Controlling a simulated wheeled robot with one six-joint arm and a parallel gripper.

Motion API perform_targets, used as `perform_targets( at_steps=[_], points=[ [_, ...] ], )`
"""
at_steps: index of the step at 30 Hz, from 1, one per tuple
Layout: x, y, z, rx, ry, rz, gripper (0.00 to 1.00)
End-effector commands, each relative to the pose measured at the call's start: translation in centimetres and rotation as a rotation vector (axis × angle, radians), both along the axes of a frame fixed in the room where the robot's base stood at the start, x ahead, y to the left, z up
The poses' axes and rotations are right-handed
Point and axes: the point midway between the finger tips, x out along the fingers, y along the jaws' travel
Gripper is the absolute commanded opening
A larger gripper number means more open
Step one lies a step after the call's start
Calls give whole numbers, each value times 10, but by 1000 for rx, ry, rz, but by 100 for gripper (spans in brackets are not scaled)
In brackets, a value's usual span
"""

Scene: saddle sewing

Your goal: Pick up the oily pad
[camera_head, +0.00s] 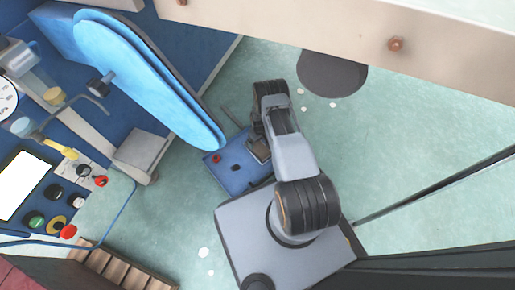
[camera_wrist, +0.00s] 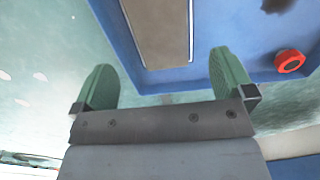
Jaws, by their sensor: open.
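I cannot make out anything that is surely the oily pad in either view. My gripper (camera_wrist: 165,68) is open, its two green fingers wide apart with nothing between them that I can see held. Beyond the fingers, in the wrist view, is a blue unit (camera_wrist: 215,22) with a grey-brown rectangular panel (camera_wrist: 158,25) and a red round knob (camera_wrist: 289,61). In the head view the same blue unit (camera_head: 232,178) lies low on the floor beside my arm, and the arm partly covers it. The fingertips are not clear there.
A large blue padded board (camera_head: 145,80) stands left of my arm. A control panel (camera_head: 55,200) with coloured buttons and a dial is at the far left. A pale beam (camera_head: 340,35) crosses the top. A dark round disc (camera_head: 332,73) lies on the green floor, which is mostly clear at right.

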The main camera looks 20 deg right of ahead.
Motion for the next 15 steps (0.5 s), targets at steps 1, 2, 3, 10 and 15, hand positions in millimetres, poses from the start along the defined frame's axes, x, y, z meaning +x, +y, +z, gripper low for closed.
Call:
perform_targets(
  at_steps=[1,2,3,10,15],
  points=[
    [0,0,-13,0,0,0,100],
    [0,0,-17,0,0,0,100],
    [0,0,-22,0,0,0,100],
    [1,0,-36,-1,-1,0,100],
    [1,0,-43,0,-1,0,100]
  ],
)
